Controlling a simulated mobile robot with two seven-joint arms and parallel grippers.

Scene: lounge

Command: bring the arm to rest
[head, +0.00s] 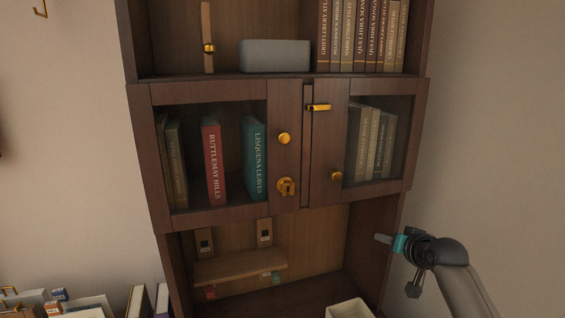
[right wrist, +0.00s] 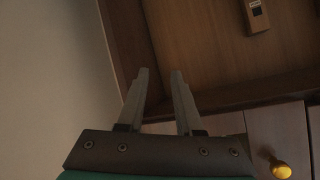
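My right arm (head: 462,283) comes in from the lower right of the head view. Its gripper (head: 382,238) points left, at the right side of the cabinet's lower open bay. In the right wrist view the two fingers (right wrist: 160,72) stand apart with nothing between them, so the gripper is open and empty. Whether any part of it touches the cabinet I cannot tell. My left arm and left gripper are not in view.
A dark wooden cabinet (head: 290,140) has two closed glazed doors with brass knobs and books behind them. A grey box (head: 275,55) and books stand above. Below are a small wooden shelf (head: 240,268) and a pale container (head: 349,308). Books lie at lower left.

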